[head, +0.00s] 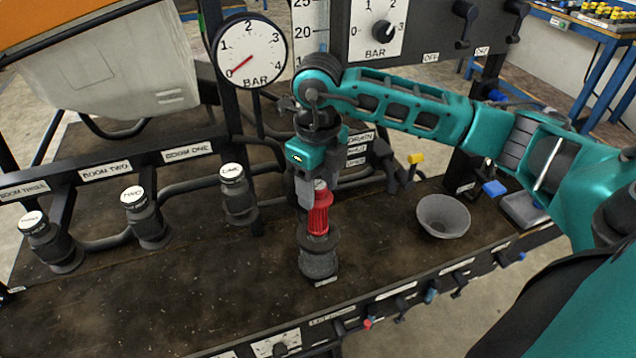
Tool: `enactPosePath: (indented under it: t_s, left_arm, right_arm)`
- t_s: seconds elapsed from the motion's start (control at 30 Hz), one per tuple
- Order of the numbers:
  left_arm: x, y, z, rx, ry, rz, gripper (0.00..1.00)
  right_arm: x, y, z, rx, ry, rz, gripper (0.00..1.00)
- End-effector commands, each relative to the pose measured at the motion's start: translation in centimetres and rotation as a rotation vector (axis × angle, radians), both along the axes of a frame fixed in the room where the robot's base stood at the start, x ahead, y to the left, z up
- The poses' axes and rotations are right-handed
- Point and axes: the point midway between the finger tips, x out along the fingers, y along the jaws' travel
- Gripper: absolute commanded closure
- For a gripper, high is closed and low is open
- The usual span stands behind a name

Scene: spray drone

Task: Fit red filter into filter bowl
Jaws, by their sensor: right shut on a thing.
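The red filter (318,219) is a ribbed red cylinder standing upright in the middle of the head view. My right gripper (313,193) points down from above and is shut on its upper end. The filter bowl (319,262) is a dark, round, greyish cup directly below on the bench. The filter's lower end meets the bowl's rim in the picture; how deep it sits inside cannot be told. My left gripper is not in view.
A grey open bowl (443,216) stands to the right. Labelled boom valves (146,217) stand to the left along black pipes. A pressure gauge (249,52) and a control panel (420,30) are behind. The brown bench top (200,300) is clear at front left.

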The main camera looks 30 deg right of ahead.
Motion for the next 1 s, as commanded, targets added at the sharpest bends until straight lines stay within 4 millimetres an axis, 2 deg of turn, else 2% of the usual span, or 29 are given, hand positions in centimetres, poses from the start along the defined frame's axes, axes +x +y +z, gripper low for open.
enactPosePath:
  t_s: [0.8,1.0]
  left_arm:
    - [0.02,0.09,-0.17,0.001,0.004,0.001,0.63]
    - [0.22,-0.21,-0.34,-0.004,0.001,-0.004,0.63]
  right_arm:
    - [0.00,0.00,0.02,0.000,0.000,0.000,0.93]
    - [0.00,0.00,-0.59,0.000,0.000,0.000,0.93]
